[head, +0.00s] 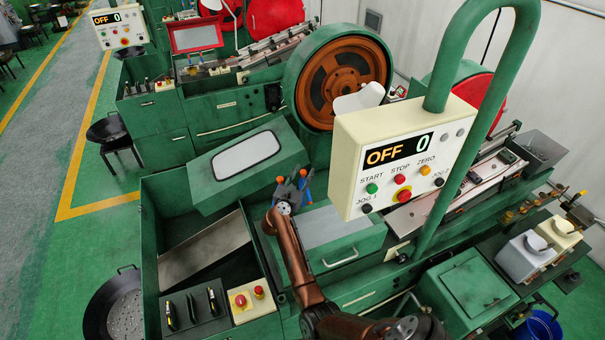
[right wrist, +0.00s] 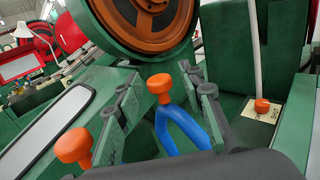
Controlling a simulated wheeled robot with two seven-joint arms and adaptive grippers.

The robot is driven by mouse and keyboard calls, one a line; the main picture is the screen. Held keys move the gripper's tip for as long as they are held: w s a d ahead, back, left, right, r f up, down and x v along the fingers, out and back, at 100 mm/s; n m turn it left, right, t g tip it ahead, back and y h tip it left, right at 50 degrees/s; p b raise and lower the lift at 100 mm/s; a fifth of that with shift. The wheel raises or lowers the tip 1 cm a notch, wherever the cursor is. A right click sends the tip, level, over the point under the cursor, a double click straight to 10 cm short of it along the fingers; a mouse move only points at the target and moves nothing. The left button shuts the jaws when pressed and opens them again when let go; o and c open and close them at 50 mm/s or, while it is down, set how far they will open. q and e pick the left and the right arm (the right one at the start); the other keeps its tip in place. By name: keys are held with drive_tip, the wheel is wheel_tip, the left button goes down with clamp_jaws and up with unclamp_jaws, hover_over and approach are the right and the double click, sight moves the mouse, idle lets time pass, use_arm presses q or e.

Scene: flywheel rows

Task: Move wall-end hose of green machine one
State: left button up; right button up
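A blue forked piece, seemingly a hose (right wrist: 180,122), rises between the fingers of my right gripper in the right wrist view, with an orange tip (right wrist: 160,84) on top. A second orange tip (right wrist: 74,146) shows left of the left finger. In the head view my right gripper (head: 292,182) is above the green machine, below its orange wheel, with orange tips around it. Its fingers (right wrist: 165,105) stand apart around the blue piece; I see no clear grip on it. Which piece is the wall-end hose, I cannot tell. My left gripper is not in view.
A cream control box (head: 400,160) reading OFF 0 hangs from a green post (head: 465,150) right of the gripper. The orange wheel (head: 343,82) stands behind. A green panel with a pale window (head: 246,155) is at the left. A cream plate (right wrist: 250,118) with an orange knob lies right.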

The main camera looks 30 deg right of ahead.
clamp_jaws()
idle(0.6)
